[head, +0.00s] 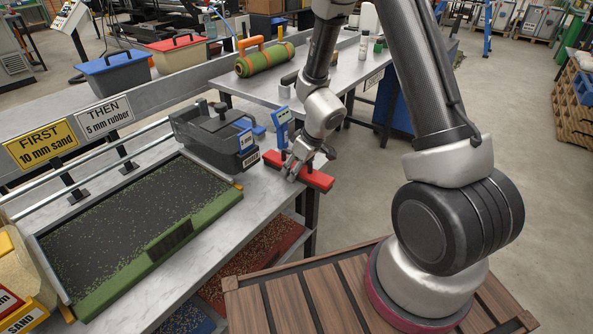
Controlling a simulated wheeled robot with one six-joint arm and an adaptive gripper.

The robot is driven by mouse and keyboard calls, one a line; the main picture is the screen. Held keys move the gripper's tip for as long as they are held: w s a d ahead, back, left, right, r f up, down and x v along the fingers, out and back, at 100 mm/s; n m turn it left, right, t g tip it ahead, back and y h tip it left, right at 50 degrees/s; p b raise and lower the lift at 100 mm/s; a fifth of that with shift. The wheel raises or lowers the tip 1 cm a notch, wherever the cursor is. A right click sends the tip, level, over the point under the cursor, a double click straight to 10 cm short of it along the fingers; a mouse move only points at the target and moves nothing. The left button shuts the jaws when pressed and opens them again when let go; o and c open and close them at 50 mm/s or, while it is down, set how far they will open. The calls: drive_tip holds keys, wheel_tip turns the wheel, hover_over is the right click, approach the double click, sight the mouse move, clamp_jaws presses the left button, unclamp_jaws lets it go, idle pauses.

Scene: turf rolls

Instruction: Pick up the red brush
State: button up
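The red brush (318,179) lies at the right end of the grey metal workbench (262,197), near its corner, with its long side running from upper left to lower right. My gripper (292,174) points down over the middle of the brush, and its fingers hide that part. The fingers appear to be at the brush, but I cannot tell whether they touch it or are closed on it. The brush looks level and at or very near the bench top.
A dark grey box (213,138) with a handle stands left of the brush, and a blue-tagged item (283,125) stands just behind it. A green-edged turf tray (130,225) fills the bench's left. A second table (325,75) holds a green roll (265,60).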

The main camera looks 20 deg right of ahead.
drive_tip(key=c, duration=0.6)
drive_tip(key=shift+r, duration=0.1)
